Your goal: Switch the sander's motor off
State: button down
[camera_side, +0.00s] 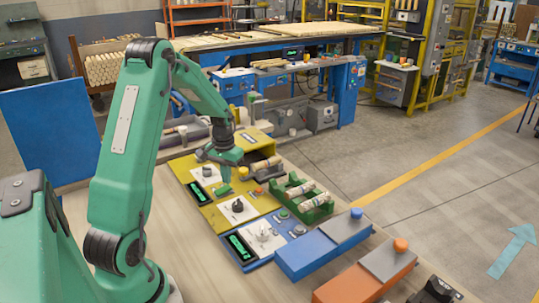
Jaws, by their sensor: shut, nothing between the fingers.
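My gripper (224,187) is shut and empty, pointing down over the yellow control panel (213,216). The yellow panel carries white plates with dark knobs, one knob (238,205) near its front, a dark display (196,192) and small coloured buttons. A blue control panel (262,264) in front of it has a pale knob (263,233), a lit green display (241,246) and several small buttons. No readable label tells me which panel is the sander's. My gripper hides part of the yellow panel's middle, and I cannot tell whether it touches anything there.
A green rack (318,211) holding turned wood pieces stands right of the panels. A blue box (308,254) and an orange box (352,288), each with a grey top plate and round knob, sit nearer front right. A yellow housing (262,147) stands behind my gripper. Bare bench shows at front left.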

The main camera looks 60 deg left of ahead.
aim_at(228, 187)
jog(key=shift+f, duration=1.05)
dwell(1.1)
jog(key=shift+r, duration=3.55)
